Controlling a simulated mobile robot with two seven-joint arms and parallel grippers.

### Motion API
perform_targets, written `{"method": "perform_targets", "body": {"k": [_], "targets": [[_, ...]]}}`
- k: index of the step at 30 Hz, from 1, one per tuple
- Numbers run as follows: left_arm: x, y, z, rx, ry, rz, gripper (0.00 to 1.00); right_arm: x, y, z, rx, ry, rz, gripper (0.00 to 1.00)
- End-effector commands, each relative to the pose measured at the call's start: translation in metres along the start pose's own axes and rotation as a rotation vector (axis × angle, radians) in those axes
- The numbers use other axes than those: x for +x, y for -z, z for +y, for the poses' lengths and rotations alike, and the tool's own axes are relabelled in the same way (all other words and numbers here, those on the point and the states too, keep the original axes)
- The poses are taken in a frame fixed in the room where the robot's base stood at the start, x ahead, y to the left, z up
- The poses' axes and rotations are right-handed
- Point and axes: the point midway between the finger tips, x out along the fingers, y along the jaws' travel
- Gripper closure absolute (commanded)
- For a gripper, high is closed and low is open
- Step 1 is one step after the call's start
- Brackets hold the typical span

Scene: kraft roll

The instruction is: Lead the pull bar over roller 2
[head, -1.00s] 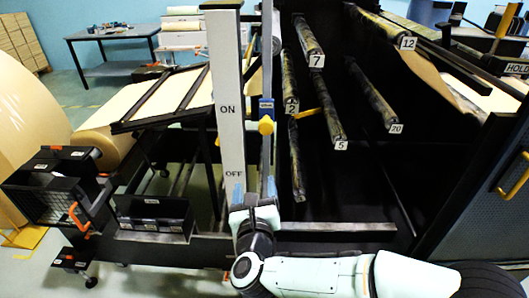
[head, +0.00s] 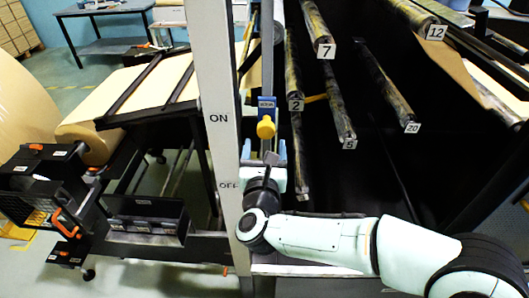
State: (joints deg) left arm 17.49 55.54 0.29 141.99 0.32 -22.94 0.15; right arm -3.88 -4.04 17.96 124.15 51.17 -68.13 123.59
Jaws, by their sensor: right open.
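Roller 2 (head: 292,60) is a dark roller in the machine, with a white "2" label on its near end. A yellow bar piece (head: 315,98) shows just right of that label; I cannot tell whether it is the pull bar. A yellow knob on a blue fitting (head: 266,127) sits on the upright rail left of roller 2. My right gripper (head: 265,160) is open, below the yellow knob and beside the white post. Its fingers are partly hidden by its own wrist, and I see nothing held. My left gripper is out of view.
A white ON/OFF post (head: 215,120) stands close on the left of my right gripper. Rollers 7 (head: 318,30), 5 (head: 340,110) and 20 (head: 385,80) lie to the right, with dark open space below. A black bin (head: 145,222) is at lower left.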

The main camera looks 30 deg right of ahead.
Motion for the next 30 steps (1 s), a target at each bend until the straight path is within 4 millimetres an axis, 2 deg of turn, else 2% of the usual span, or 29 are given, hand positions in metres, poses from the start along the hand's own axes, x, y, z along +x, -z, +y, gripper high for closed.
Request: {"method": "perform_targets", "body": {"k": [9, 15, 22, 30], "targets": [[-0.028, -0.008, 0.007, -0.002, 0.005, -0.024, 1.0, 0.05, -0.003, 0.0, -0.002, 0.002, 0.002, 0.28], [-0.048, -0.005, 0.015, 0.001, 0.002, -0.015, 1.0, 0.077, -0.003, 0.0, -0.001, 0.001, 0.001, 0.28], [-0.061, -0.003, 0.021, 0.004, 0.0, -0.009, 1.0, 0.095, -0.002, 0.0, 0.0, 0.0, 0.0, 0.28], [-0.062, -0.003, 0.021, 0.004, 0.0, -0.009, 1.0, 0.098, 0.0, 0.0, 0.0, -0.001, 0.001, 0.28]]}}
